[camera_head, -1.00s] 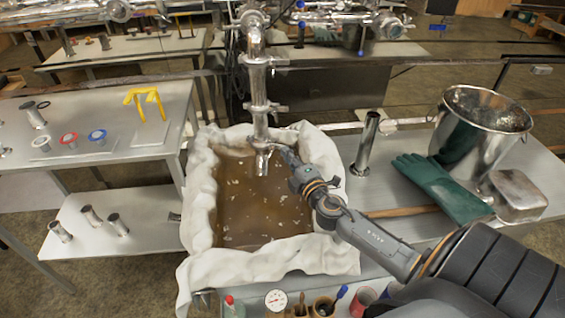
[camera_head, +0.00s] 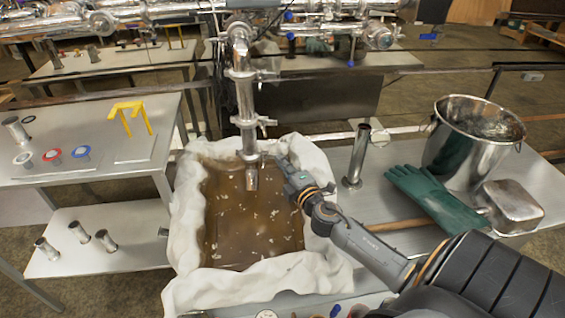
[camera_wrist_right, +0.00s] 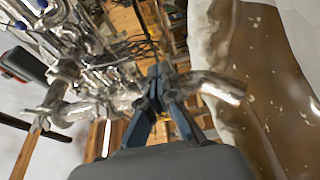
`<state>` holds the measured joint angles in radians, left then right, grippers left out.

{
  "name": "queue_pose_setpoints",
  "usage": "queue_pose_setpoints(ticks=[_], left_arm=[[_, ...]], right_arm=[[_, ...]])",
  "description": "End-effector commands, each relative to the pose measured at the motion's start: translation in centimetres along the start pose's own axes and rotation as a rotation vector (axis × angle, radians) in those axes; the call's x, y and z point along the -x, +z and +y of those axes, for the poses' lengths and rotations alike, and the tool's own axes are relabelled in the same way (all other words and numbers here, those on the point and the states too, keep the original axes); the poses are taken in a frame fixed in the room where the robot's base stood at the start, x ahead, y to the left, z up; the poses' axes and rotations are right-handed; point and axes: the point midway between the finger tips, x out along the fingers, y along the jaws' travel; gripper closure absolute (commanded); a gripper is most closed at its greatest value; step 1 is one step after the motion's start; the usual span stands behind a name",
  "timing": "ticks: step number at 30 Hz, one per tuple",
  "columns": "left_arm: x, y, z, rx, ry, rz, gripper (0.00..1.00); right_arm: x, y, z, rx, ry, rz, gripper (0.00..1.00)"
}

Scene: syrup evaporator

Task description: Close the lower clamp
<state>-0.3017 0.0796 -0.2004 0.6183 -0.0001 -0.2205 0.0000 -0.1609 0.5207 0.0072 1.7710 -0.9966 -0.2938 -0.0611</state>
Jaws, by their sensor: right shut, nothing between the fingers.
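The shiny vertical pipe (camera_head: 246,103) hangs over the lined pan, with its open lower end above the brown liquid. The lower clamp (camera_head: 250,156) is a small metal ring near that end; whether it is open or shut is too small to tell. My right gripper (camera_head: 281,163) is just right of it, closed and empty, with a small apparent gap to the pipe. In the wrist view the right gripper's fingers (camera_wrist_right: 160,76) are together, beside the pipe's lower end (camera_wrist_right: 217,85). My left gripper is not in view.
The pan's white cloth (camera_head: 185,215) surrounds the liquid. A higher clamp (camera_head: 264,122) sits on the pipe. A yellow stand (camera_head: 128,110) is on the left table.

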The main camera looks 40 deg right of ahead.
Motion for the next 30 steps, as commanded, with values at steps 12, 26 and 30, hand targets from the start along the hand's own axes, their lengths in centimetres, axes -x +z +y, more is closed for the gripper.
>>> queue_pose_setpoints(ticks=[12, 26, 30], left_arm=[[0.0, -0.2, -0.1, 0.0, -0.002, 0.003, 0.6], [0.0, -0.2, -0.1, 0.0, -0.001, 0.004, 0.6], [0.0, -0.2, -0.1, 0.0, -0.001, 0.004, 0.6]], right_arm=[[3.6, 0.2, 0.0, -0.001, 0.001, -0.006, 1.0], [11.6, 0.0, 0.1, -0.001, 0.002, -0.003, 1.0], [12.2, 0.0, 0.1, 0.001, 0.002, -0.002, 1.0]])
